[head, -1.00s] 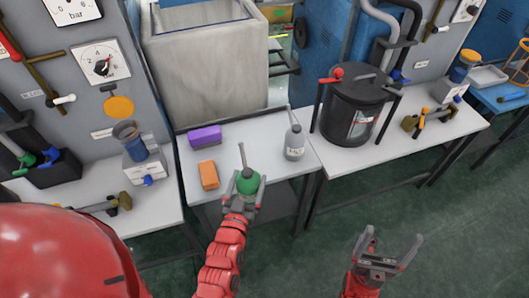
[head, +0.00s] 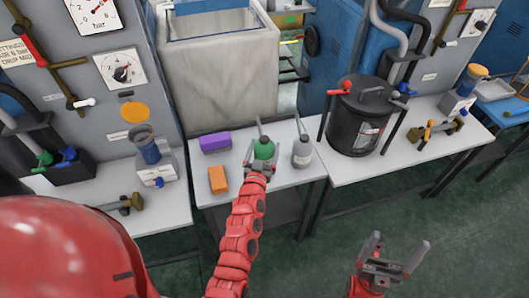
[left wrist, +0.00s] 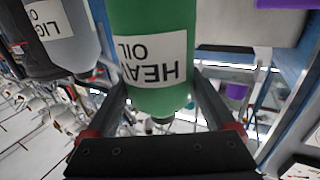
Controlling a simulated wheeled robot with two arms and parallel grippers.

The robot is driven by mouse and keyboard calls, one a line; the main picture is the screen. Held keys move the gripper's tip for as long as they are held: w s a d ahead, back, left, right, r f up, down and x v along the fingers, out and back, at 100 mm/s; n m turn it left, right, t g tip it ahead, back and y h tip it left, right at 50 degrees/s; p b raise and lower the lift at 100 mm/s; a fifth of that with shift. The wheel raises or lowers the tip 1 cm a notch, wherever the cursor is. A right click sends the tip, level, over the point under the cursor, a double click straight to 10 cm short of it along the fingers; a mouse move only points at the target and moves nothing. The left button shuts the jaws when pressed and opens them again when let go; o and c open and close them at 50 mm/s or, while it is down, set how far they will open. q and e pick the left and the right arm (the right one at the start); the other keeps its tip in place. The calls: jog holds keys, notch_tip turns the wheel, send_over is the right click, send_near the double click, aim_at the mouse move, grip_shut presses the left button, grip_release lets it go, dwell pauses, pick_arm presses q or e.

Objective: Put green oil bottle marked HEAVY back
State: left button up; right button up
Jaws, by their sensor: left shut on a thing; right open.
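The green oil bottle (head: 264,150) has a thin spout. In the left wrist view its white label reads HEAVY OIL upside down on the green body (left wrist: 150,20). My left gripper (head: 259,170) is shut on it, with a finger on each side. The bottle is over the middle white table (head: 290,181), just left of a grey bottle (head: 302,155); I cannot tell whether its base touches the table. The grey bottle, its label partly readable as LIG, also shows in the left wrist view (left wrist: 75,45). My right gripper (head: 392,258) is open and empty, in front of the tables.
A purple block (head: 215,142) and an orange block (head: 218,179) lie left of the green bottle. A black lidded pot (head: 360,118) stands on the right table. A large grey tank (head: 222,85) is behind. The table's front strip right of the gripper is clear.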

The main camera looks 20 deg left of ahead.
pick_arm(q)
jog(key=shift+w, duration=0.25)
notch_tip(320, 180, down, 2)
jog(key=shift+s+d+f+p, duration=0.1)
jog(key=shift+f+p, duration=0.15)
jog(key=shift+p, duration=0.1)
jog(key=shift+f, duration=0.55)
